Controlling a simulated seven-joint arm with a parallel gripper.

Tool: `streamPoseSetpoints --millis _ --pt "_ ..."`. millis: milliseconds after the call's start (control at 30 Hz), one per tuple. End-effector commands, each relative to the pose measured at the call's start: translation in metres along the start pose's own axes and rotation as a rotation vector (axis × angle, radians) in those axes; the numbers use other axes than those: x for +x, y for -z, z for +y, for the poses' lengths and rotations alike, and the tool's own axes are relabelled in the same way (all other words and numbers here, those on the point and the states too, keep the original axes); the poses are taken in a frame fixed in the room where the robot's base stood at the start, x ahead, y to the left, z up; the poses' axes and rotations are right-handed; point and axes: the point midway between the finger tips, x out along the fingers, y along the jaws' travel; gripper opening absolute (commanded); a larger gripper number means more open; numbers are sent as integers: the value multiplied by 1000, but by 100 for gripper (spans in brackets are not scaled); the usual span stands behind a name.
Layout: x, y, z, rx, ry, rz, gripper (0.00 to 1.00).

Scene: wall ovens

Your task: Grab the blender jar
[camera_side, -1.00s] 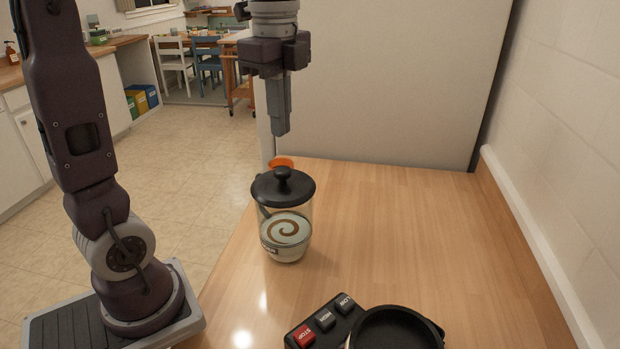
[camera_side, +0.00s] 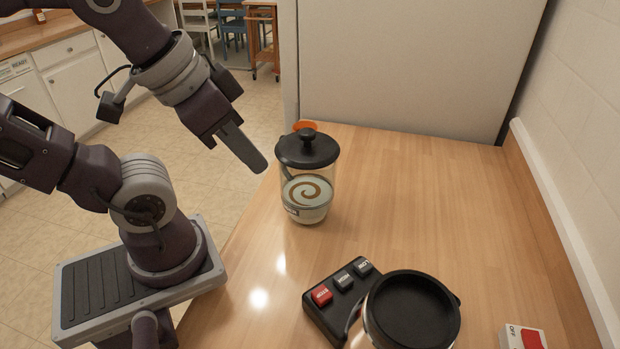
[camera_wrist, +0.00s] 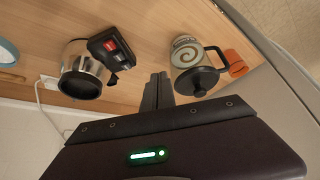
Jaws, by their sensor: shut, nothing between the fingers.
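The blender jar (camera_side: 308,185) is clear with a black knobbed lid and a brown spiral on a pale band. It stands upright on the wooden counter. In the wrist view the jar (camera_wrist: 187,52) shows with its lid and a black handle, right of the fingers. My gripper (camera_side: 262,168) is shut and empty, tilted down to the right, left of the jar and apart from it. Its fingers also show in the wrist view (camera_wrist: 158,80). The blender base (camera_side: 410,315), with a black round top and a button panel (camera_side: 340,290), stands at the front of the counter.
An orange object (camera_side: 304,126) stands just behind the jar. A white and red switch marked OFF (camera_side: 524,337) lies at the front right. A large pale panel (camera_side: 410,70) closes off the back, and a wall bounds the right. The counter (camera_side: 430,190) right of the jar is clear.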

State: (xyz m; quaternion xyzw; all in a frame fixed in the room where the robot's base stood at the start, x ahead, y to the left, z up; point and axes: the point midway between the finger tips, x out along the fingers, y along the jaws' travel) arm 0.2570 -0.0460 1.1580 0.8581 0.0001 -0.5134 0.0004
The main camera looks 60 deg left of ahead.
Motion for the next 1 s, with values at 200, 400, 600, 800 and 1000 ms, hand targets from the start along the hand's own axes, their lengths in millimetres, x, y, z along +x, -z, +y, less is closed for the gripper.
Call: streamPoseSetpoints --millis 200,400,600,800,1000 --pt "0 0 0 0 0 -1 0" --pt "0 0 0 1 0 -1 0" --pt "0 0 0 1 0 -1 29" --pt "0 0 0 1 0 -1 69" --pt "0 0 0 1 0 -1 100"
